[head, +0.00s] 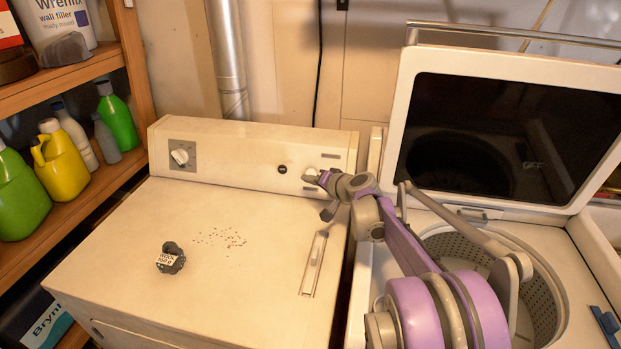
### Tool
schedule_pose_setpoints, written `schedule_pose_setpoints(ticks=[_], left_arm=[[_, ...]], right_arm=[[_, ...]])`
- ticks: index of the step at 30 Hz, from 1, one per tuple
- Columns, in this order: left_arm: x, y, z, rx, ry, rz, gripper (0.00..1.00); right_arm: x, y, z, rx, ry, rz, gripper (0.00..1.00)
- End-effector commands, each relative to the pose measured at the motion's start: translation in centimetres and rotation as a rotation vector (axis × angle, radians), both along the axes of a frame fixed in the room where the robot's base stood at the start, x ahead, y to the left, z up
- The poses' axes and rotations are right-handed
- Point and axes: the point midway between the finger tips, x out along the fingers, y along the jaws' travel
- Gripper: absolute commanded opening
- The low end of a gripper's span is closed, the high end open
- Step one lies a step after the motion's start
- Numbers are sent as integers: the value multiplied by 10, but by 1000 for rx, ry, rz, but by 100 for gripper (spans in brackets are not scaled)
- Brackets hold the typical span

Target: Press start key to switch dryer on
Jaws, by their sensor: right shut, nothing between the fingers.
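The cream dryer (120,240) stands at the left with a raised control panel (230,149) along its back. The panel has a white dial (180,156) on a grey plate at the left, a small round dark button (282,169) right of middle, and a pale knob (311,173) near its right end. I cannot read which control is the start key. My right gripper (323,179) is shut and empty at the panel's right end, close beside the pale knob and partly over it. I cannot tell whether it touches. My left gripper is not in view.
An open top-loading washer (578,240) with raised dark lid stands at the right, under my right arm. A small dark labelled object (171,259) and scattered dark grains (225,237) lie on the dryer top. Wooden shelves (70,88) with bottles stand at the left.

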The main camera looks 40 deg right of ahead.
Motion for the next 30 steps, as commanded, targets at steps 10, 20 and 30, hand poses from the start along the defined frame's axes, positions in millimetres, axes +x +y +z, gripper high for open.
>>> schedule_pose_setpoints(ticks=[10,20,30], left_arm=[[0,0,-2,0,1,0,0],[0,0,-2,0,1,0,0],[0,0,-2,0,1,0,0]], right_arm=[[17,-21,-10,0,0,0,0],[18,-22,-11,0,0,0,0],[18,-22,-11,0,0,0,0]])
